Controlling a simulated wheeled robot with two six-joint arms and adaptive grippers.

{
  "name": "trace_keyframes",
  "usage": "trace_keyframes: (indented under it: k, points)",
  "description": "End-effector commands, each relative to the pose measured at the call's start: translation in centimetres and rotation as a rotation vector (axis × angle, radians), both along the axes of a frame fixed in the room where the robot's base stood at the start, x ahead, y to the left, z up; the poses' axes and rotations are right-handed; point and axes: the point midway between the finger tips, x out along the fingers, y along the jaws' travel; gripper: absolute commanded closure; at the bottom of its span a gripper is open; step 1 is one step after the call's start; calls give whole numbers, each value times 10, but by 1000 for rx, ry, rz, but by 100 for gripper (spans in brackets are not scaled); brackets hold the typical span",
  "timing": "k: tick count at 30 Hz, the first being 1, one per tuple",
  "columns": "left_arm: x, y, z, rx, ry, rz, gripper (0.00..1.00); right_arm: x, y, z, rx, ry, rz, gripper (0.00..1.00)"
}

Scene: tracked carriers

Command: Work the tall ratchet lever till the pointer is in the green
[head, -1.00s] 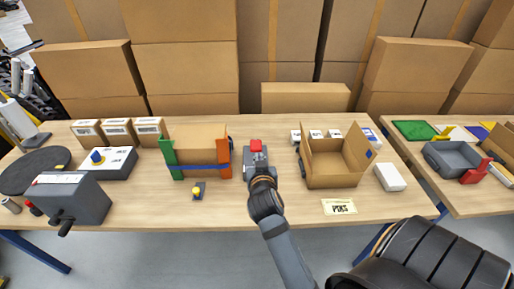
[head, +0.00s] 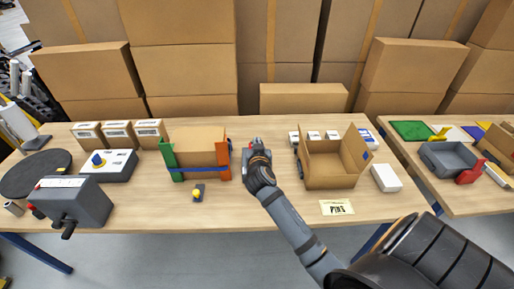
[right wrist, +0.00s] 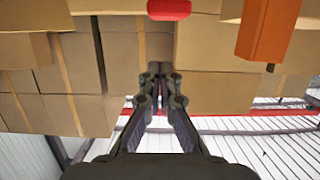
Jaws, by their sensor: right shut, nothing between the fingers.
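The red grip of the tall lever (head: 257,142) stands on a small grey unit on the bench, right of the strapped carton. My right gripper (head: 256,150) is in front of it and hides most of the lever and unit. In the right wrist view, the closed fingertips (right wrist: 155,72) are empty, and a red grip (right wrist: 169,8) shows beyond them at the top edge. I cannot tell whether the fingers touch the lever. No pointer or green zone can be made out. My left gripper is not in view.
The carton (head: 199,148) stands left of my gripper between a green post and an orange post (head: 222,160). An open box (head: 332,180) is close on the right. A small yellow-knobbed lever (head: 197,193) is in front of the carton.

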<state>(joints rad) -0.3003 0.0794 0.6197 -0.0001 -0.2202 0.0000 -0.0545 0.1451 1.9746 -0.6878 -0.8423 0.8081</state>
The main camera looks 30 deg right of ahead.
Motion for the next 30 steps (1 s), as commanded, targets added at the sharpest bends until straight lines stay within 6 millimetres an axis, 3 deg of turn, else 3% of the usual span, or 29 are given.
trace_keyframes:
  k: [1,4,9,22,30]
  points:
    - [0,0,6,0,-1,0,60,8,-6,1,-3,1,0,100]
    - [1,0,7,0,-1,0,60,7,-5,-20,1,6,-1,100]
    - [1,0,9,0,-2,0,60,7,-5,-37,1,1,0,100]
    - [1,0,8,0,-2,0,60,7,-4,-43,1,-1,1,100]
    - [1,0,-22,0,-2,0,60,8,-5,-56,-19,-34,1,100]
